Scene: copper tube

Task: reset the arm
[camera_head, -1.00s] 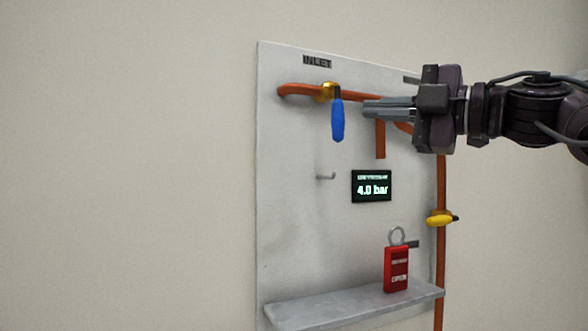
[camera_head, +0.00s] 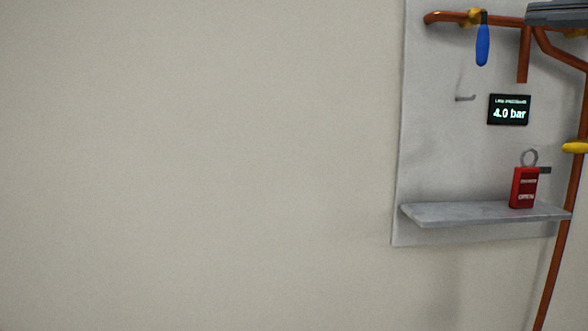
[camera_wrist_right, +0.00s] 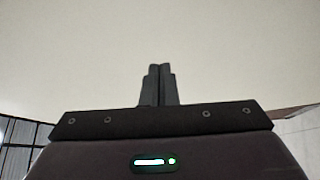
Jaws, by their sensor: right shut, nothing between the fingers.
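My right gripper (camera_head: 556,13) shows only in part at the top right corner of the head view, in front of the upper end of the copper pipe (camera_head: 504,20). In the right wrist view its fingers (camera_wrist_right: 158,84) are together with nothing between them, against a plain pale surface. The valve handle with the blue grip (camera_head: 483,45) hangs down from the pipe, left of the gripper and apart from it. My left gripper is in no view.
A red tag block (camera_head: 523,188) stands on the grey shelf (camera_head: 450,213). The wall to the left is bare.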

